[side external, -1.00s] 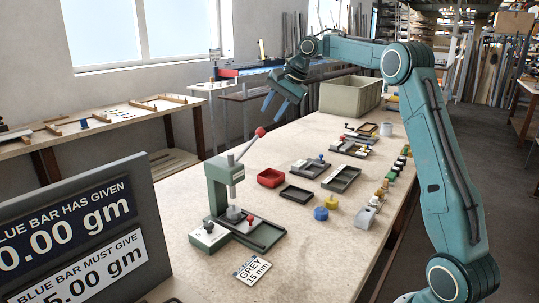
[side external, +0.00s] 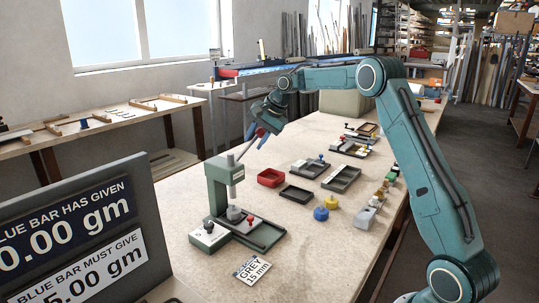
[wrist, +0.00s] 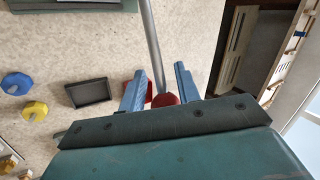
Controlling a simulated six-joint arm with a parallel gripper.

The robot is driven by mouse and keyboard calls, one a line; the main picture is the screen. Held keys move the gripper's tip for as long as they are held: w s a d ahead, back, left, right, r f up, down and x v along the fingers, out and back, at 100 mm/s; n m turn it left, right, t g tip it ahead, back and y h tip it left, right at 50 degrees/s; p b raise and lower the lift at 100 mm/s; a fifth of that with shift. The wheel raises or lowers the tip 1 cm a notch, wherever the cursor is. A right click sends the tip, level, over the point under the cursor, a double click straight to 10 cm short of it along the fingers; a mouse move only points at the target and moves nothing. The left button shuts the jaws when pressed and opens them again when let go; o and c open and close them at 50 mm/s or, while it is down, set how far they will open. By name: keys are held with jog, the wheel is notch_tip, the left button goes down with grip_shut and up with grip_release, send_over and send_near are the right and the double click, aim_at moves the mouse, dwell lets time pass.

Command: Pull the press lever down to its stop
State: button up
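The green press (side external: 217,190) stands on the bench in the side external view. Its grey lever (side external: 246,147) slants up to the right and ends in a red knob (side external: 261,132). My gripper (side external: 256,134) is at the knob, fingers pointing down. In the wrist view my gripper (wrist: 160,80) has its blue fingers apart, one on each side of the lever rod (wrist: 152,45) and red knob (wrist: 164,100). Gaps show beside the knob, so nothing appears gripped. The knob's lower part is hidden by the gripper body.
A red tray (side external: 271,178) and dark trays (side external: 296,194) lie right of the press. Blue (side external: 321,214) and yellow (side external: 331,202) knobs sit farther right. A label card (side external: 252,269) lies in front. A display board (side external: 85,235) stands at left.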

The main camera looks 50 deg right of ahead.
jog(key=shift+x, duration=1.15)
grip_shut()
